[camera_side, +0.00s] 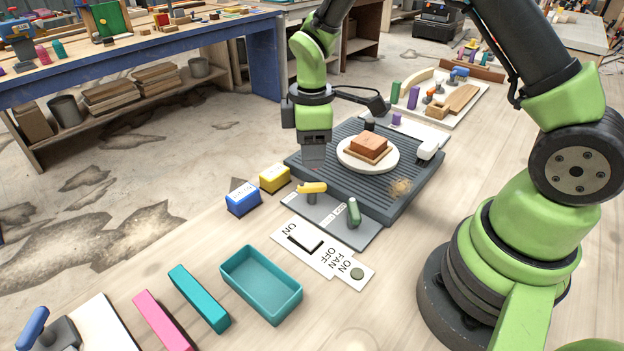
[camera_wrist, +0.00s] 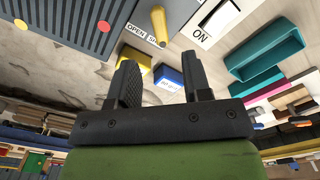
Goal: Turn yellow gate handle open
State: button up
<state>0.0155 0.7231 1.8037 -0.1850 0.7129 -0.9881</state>
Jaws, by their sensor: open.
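The yellow gate handle (camera_side: 312,188) stands on a grey plate (camera_side: 330,228) in front of the ribbed grey platform. Its grip points left in the side view. In the wrist view the yellow handle (camera_wrist: 158,25) lies beyond my fingertips, beside a label reading OPEN and a second word that is partly hidden. My gripper (camera_side: 313,157) points down above and behind the handle, apart from it. In the wrist view my gripper (camera_wrist: 160,62) is open, with its two dark fingers apart and nothing between them.
A dark green handle (camera_side: 353,212) stands right of the yellow one. A yellow block (camera_side: 274,178) and a blue block (camera_side: 243,198) sit to the left. The ribbed platform (camera_side: 400,200) carries a white disc (camera_side: 346,163) with a brown block. A teal tray (camera_side: 261,285) lies in front.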

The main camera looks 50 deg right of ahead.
aim_at(312, 184)
notch_tip(312, 184, down, 7)
jog(key=shift+f, duration=0.2)
grip_shut()
